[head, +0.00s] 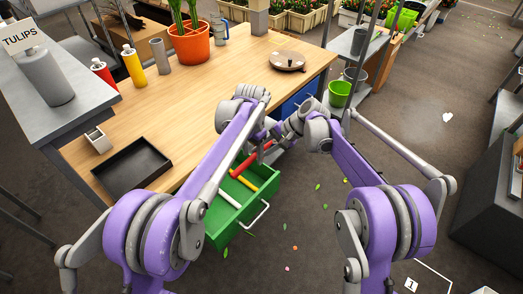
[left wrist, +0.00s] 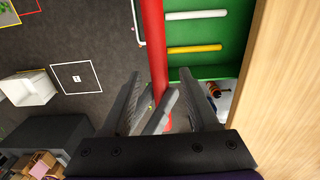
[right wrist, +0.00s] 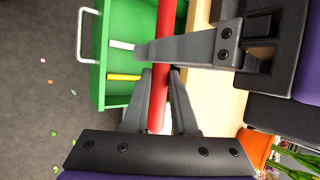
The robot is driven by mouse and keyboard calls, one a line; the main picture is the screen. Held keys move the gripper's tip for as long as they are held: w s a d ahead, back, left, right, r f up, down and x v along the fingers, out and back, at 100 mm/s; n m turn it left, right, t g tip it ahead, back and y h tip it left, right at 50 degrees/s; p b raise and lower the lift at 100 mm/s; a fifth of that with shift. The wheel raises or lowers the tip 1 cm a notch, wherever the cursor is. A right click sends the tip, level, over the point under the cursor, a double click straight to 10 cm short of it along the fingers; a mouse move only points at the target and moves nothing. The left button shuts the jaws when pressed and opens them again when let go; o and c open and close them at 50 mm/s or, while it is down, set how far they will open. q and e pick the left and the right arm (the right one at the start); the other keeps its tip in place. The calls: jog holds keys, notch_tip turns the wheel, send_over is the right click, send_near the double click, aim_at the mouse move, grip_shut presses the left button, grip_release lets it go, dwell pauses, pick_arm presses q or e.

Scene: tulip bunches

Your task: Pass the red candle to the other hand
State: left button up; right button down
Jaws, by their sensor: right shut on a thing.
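The red candle (head: 248,161) is held in the air over the open green drawer. In the right wrist view the candle (right wrist: 165,35) runs between the fingers of my right gripper (right wrist: 166,100), which is shut on it. In the left wrist view the candle (left wrist: 153,40) passes between the spread fingers of my left gripper (left wrist: 160,95), which looks open around it. One left finger crosses in front of the candle in the right wrist view. The grippers are close together, and the arms partly hide them in the head view.
The green drawer (head: 222,222) holds a white candle (head: 229,200) and a yellow candle (head: 245,183). The wooden table (head: 195,110) carries a black tray (head: 132,167), bottles and an orange pot (head: 190,46). Open floor lies right of the drawer.

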aim_at(253, 156)
pick_arm(q)
notch_tip(253, 156, up, 11)
jog(key=s+a+r+n+t, duration=0.1)
jog(key=s+a+r+n, duration=0.1)
jog(key=s+a, duration=0.4)
jog(key=s+a+f+n+t, duration=0.1)
jog(key=s+a+f+n, duration=0.1)
jog(key=s, duration=0.6)
jog(key=s+a+f+n+t, duration=0.2)
jog(key=s+a+f, duration=0.2)
jog(key=s+f, duration=0.3)
jog(key=s+a+f+n+t, duration=0.1)
jog(key=s+a+f+n, duration=0.1)
jog(key=s, duration=0.7)
notch_tip(253, 156, down, 2)
jog(key=shift+s+a+f, duration=0.15)
jog(key=shift+s+a, duration=0.1)
jog(key=shift+a, duration=0.4)
